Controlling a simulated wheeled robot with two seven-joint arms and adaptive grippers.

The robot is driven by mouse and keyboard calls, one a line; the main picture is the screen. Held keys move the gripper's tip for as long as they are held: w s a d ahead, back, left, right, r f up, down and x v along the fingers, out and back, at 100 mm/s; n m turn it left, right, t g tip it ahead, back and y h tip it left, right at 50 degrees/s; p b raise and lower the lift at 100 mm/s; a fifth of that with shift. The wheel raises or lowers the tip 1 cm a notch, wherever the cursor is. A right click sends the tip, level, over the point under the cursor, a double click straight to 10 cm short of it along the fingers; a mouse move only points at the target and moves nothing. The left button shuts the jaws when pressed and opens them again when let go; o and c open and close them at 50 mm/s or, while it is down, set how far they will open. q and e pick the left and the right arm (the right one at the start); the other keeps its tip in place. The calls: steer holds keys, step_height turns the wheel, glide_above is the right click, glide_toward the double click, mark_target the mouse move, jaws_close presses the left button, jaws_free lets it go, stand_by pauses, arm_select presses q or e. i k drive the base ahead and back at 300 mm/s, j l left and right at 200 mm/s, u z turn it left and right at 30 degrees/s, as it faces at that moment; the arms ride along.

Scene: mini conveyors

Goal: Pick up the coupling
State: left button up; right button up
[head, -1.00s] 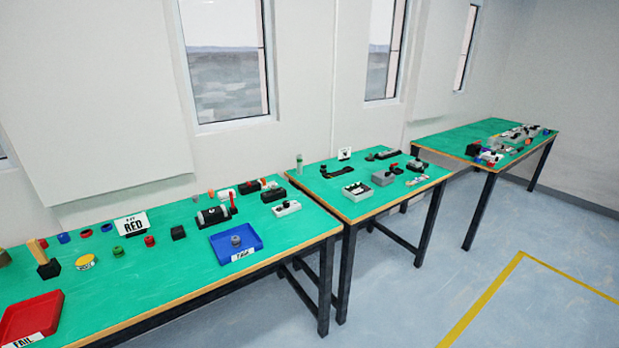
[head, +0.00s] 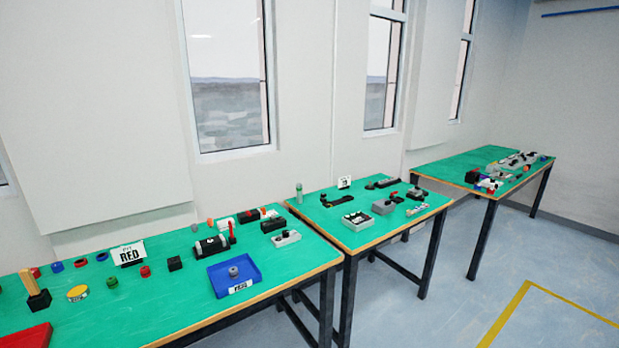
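No part is marked as the coupling, and I cannot tell for sure which one it is. A small grey round part (head: 234,272) stands in the blue tray (head: 222,287) near the front of the nearest table. Small ring-like or cylindrical parts lie further left: a green one (head: 112,282), a red one (head: 145,271), a blue one (head: 57,267) and another red one (head: 81,263). Neither of my grippers shows in the head view.
Two further tables (head: 352,242) (head: 455,171) carry devices. The floor at right is clear.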

mark_target(145, 272)
steer(key=u, duration=1.3)
